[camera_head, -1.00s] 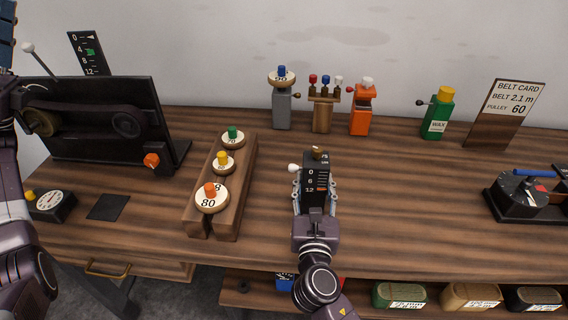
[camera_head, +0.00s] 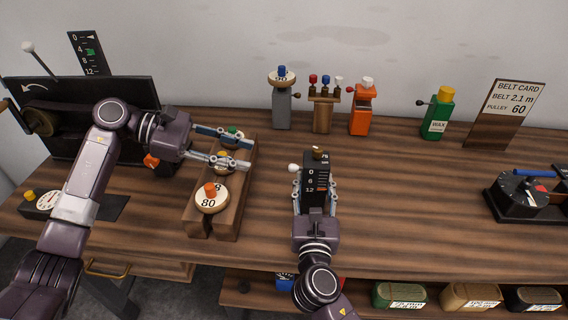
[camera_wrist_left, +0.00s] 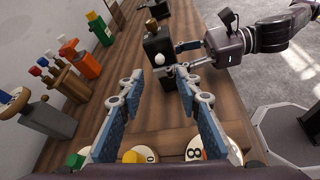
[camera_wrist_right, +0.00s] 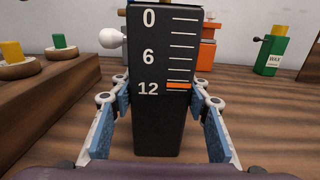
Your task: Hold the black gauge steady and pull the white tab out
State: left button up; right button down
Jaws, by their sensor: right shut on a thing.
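The black gauge (camera_head: 316,176) stands upright on the bench, with a scale marked 0, 6 and 12 and an orange line near 12 in the right wrist view (camera_wrist_right: 158,110). My right gripper (camera_head: 315,200) is shut on its sides. The white tab (camera_head: 293,168) is a round knob sticking out of the gauge's left side; it also shows in the right wrist view (camera_wrist_right: 110,38) and the left wrist view (camera_wrist_left: 160,59). My left gripper (camera_head: 250,154) is open and empty above the wooden pulley rack, pointing toward the gauge and apart from it.
The wooden rack (camera_head: 232,205) with several numbered pulleys lies under my left gripper. A grey post (camera_head: 282,108), a wooden stand (camera_head: 322,116) and an orange dispenser (camera_head: 361,112) stand behind. The bench between rack and gauge is clear.

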aim_at(295, 168)
pick_arm(q)
jog(key=x, duration=1)
jog(key=shift+d, duration=0.4)
jog(key=shift+w, duration=0.1)
jog(key=shift+c, duration=0.4)
grip_shut()
